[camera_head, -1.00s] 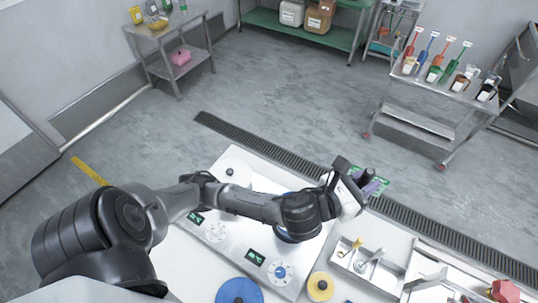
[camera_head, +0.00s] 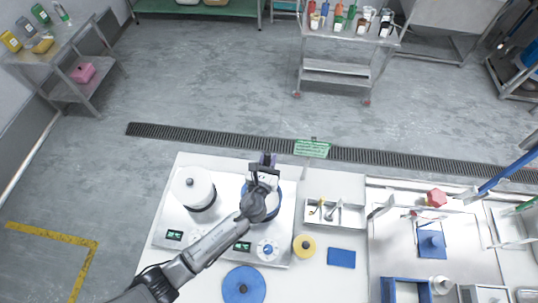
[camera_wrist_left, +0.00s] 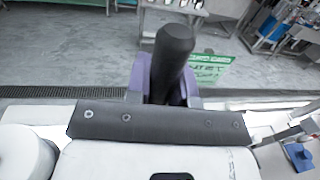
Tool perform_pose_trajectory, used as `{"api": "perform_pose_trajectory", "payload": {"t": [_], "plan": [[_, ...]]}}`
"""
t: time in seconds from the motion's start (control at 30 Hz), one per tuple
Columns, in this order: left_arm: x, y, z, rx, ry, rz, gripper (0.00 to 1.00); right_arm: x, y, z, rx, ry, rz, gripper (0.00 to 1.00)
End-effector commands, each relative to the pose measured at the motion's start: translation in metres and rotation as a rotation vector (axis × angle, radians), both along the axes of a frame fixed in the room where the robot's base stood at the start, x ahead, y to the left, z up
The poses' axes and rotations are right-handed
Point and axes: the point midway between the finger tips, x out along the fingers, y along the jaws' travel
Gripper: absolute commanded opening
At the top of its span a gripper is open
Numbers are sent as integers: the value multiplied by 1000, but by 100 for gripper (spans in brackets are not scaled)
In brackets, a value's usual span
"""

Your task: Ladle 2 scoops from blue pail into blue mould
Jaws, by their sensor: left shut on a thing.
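My left gripper (camera_head: 266,162) is above the back of the steel hob (camera_head: 170,222). In the left wrist view, its purple fingers (camera_wrist_left: 165,82) are shut on a black upright handle (camera_wrist_left: 175,55). What hangs from the handle is hidden. A blue round vessel (camera_head: 275,191), likely the blue pail, stands on the hob below the gripper, mostly covered by my arm. Its contents are not visible. At right are a blue open box (camera_head: 405,291) at the bottom edge and a blue flat piece (camera_head: 432,241); I cannot tell which is the mould. My right gripper is not in view.
A white lidded pot (camera_head: 193,187) stands left on the hob. A blue disc (camera_head: 243,286), a yellow disc (camera_head: 305,247) and a blue square (camera_head: 342,258) lie in front. A small tray (camera_head: 335,213) with tools sits right of the hob. A red piece (camera_head: 437,198) is farther right.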

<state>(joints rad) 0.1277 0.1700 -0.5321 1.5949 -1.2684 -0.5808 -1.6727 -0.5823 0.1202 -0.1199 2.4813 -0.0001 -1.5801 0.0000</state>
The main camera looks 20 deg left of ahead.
Motion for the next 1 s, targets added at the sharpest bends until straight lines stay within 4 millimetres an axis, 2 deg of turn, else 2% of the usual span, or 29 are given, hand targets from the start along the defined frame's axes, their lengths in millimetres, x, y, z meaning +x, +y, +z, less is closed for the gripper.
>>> {"api": "perform_pose_trajectory", "payload": {"t": [0.37, 1.0], "plan": [[-1, -4, -16, 2, -2, -7, 0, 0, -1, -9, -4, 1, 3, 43], [-1, -3, -71, 2, -2, -7, 0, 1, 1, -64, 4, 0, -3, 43]]}}
